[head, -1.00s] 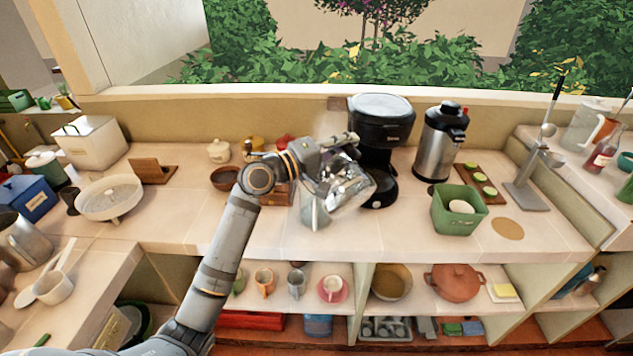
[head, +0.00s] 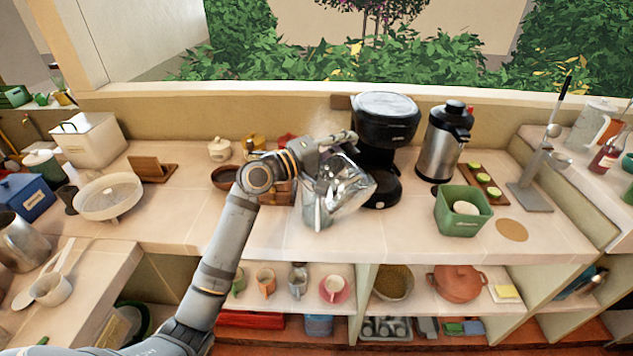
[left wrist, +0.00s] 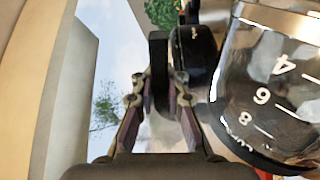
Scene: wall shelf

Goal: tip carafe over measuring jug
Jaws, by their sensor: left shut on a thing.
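My left gripper (head: 325,148) is shut on the black handle of the glass carafe (head: 350,188), above the counter. The carafe is clear and shiny and hangs tilted in the head view. In the left wrist view, the gripper's fingers (left wrist: 158,115) are on both sides of the black handle, and the carafe (left wrist: 270,85) shows white numbers on its side. The measuring jug (head: 316,214) stands on the counter below and left of the carafe, partly hidden by it. I cannot tell whether liquid is flowing. My right gripper is not in view.
A black coffee maker (head: 385,130) stands close behind the carafe. A steel airpot (head: 444,142) and a green bin (head: 461,222) stand to the right. A brown bowl (head: 226,178) is behind my left arm. The counter front left of the jug is clear.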

